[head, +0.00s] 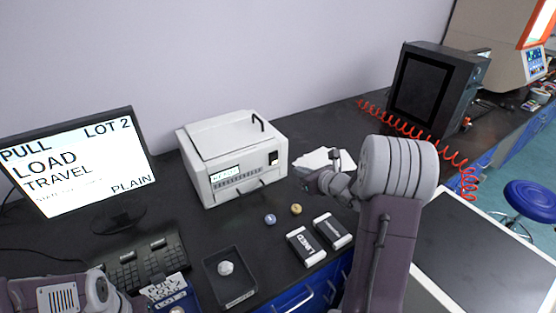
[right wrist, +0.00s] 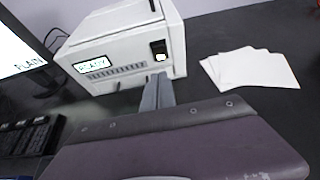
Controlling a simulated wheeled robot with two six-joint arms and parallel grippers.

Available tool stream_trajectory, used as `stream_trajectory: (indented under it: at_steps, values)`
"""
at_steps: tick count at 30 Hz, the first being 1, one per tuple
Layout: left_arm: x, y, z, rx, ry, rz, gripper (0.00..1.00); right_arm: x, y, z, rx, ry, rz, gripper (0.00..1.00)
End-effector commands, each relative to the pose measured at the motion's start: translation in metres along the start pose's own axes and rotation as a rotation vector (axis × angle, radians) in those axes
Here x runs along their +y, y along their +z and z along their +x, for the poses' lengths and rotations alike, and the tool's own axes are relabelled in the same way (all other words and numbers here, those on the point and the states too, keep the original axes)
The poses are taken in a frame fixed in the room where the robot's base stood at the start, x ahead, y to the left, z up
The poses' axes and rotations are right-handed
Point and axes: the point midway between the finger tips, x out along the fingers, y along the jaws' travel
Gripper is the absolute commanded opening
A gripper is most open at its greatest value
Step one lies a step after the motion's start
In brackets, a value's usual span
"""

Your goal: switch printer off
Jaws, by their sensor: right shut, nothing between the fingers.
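The white printer (head: 235,160) stands on the dark bench against the wall. Its front has a lit display reading READY (right wrist: 91,65) and a dark rocker switch (head: 272,157) at the right. In the right wrist view the switch (right wrist: 159,50) shows a pale lit part. My right gripper (head: 304,175) is shut and empty, in front of the printer's right side. In the right wrist view its fingers (right wrist: 157,90) point at the printer front just below the switch; I cannot tell if they touch. Part of my left arm shows at the lower left; its fingers are not visible.
White sheets (head: 318,158) lie right of the printer. Two dark-and-white boxes (head: 306,246), small balls (head: 270,219) and a black tray (head: 230,278) lie in front. A monitor (head: 78,160) and keyboard (head: 145,262) stand left. A red coiled cable (head: 420,133) runs along the right.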

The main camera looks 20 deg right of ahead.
Motion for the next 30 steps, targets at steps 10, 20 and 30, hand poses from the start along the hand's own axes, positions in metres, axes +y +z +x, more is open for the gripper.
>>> stream_trajectory:
  at_steps: [10,20,30]
  values:
    - [0.000,0.000,-0.004,0.000,0.000,0.000,0.36,0.001,0.000,0.064,0.002,0.004,-0.001,0.00]
    - [0.000,-0.002,-0.018,0.000,0.000,0.000,0.36,0.001,0.016,0.120,0.000,0.002,-0.003,0.00]
    - [0.000,-0.002,-0.020,0.000,0.000,0.000,0.36,0.001,0.021,0.133,0.001,0.001,-0.001,0.00]
